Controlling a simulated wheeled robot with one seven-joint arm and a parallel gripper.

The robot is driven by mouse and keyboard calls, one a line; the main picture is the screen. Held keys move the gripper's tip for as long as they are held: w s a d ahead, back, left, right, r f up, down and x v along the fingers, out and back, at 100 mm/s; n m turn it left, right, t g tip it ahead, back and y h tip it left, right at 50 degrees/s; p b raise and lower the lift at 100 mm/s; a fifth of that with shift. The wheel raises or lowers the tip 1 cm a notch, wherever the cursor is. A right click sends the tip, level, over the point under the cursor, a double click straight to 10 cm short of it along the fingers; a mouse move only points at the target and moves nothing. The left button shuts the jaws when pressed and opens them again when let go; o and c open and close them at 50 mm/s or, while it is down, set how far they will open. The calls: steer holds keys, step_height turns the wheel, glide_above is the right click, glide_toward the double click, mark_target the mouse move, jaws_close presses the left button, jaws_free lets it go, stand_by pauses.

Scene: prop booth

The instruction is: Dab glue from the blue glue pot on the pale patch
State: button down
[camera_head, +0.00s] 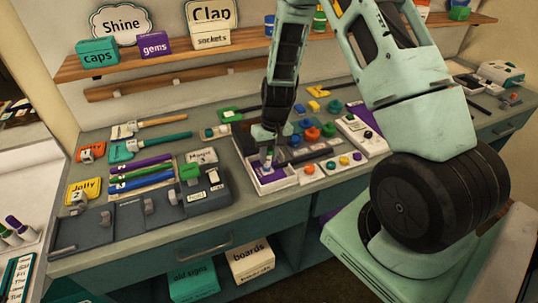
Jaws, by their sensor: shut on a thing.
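My gripper (266,148) points down over a white tray with a purple pad (271,176), at the middle of the bench. It is shut on a small, slim, pale-and-green thing (267,163), whose lower end is close to the pad. I cannot tell whether they touch. A small blue round thing (295,140) lies just right of my gripper; I cannot tell whether it is the blue glue pot. A blue container (269,25) stands on the upper shelf, partly behind my arm. I cannot make out the pale patch.
Coloured knobs sit on white panels (359,132) to the right. Signs and boxes stand on the shelf (150,62).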

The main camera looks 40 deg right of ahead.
steer(key=shift+s, duration=0.1)
stand_by(0.3)
steer(key=shift+s+a, duration=0.15)
steer(key=shift+s, duration=0.15)
steer(key=shift+w+f, duration=0.1)
steer(key=shift+w, duration=0.4)
steer(key=shift+s, duration=0.15)
steer(key=shift+s, duration=0.35)
steer(key=shift+w, duration=0.25)
steer(key=shift+w, duration=0.25)
steer(key=shift+s, duration=0.2)
